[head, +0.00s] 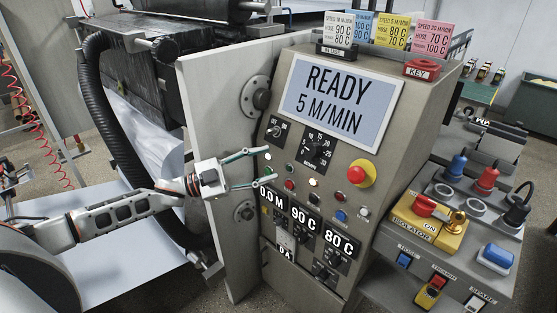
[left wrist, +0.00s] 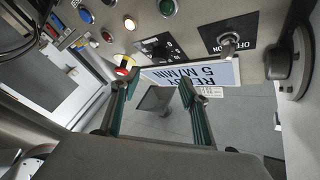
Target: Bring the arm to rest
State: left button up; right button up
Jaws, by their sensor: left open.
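My left arm (head: 115,212) comes in from the left in the head view. Its gripper (head: 262,167) is open and empty in front of the control panel's left side, close to the green button (head: 268,171). In the left wrist view the two green-padded fingers (left wrist: 156,85) are apart with nothing between them. The panel display (head: 342,97) reads READY 5 M/MIN. My right gripper is in neither view.
The grey control cabinet (head: 420,120) carries a red and yellow stop button (head: 361,174), knobs and small readouts. A pale upright plate (head: 213,110) stands left of it. A black hose (head: 105,105) hangs behind my arm. A yellow isolator (head: 428,222) sits at the right.

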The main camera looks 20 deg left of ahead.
pick_arm(q)
jog(key=shift+s+a, duration=0.3)
jog(key=s+d+f+n+t+y, duration=0.1)
jog(key=s+d+f+n+y, duration=0.1)
jog(key=d+f+n, duration=0.3)
jog(key=s+d+f+t+y, duration=0.1)
jog(key=s+d+f+y, duration=0.1)
jog(key=f, duration=0.5)
jog(key=s+d+f+n+g+y, duration=0.1)
jog(key=s+f+n+y, duration=0.3)
jog(key=s+f, duration=0.7)
jog(key=s+d+f+n+g+y, duration=0.2)
jog(key=s+f+n+y, duration=0.3)
jog(key=s+f, duration=0.6)
jog(key=shift+g, duration=0.4)
